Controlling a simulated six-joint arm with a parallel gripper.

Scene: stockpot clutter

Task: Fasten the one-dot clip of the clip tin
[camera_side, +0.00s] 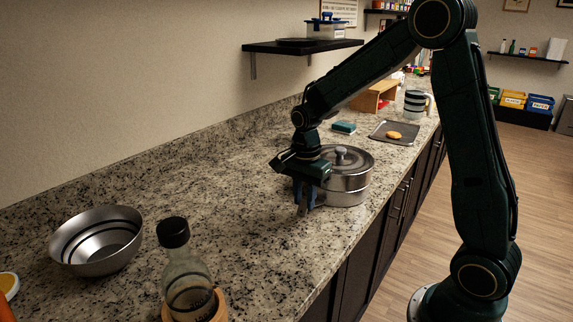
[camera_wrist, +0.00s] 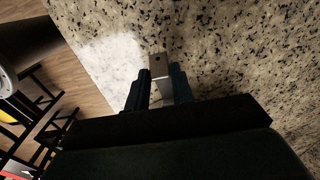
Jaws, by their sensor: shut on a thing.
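My gripper (camera_side: 306,203) is low at the tin's near left side, fingers pointing down. In the wrist view my gripper (camera_wrist: 157,82) is shut on a small flat metal clip (camera_wrist: 158,66), which sticks out past the blue fingertips and has a small dark mark. I cannot count its dots for certain. The tin's body is not visible in the wrist view, and my gripper hides part of its left side in the side view.
A steel bowl (camera_side: 97,245) and a glass bottle with a black cap (camera_side: 187,268) stand at the front left. Behind the tin are a dark tray (camera_side: 393,139) with a bun, a teal box (camera_side: 344,128) and a striped mug (camera_side: 415,104). The counter left of the tin is clear.

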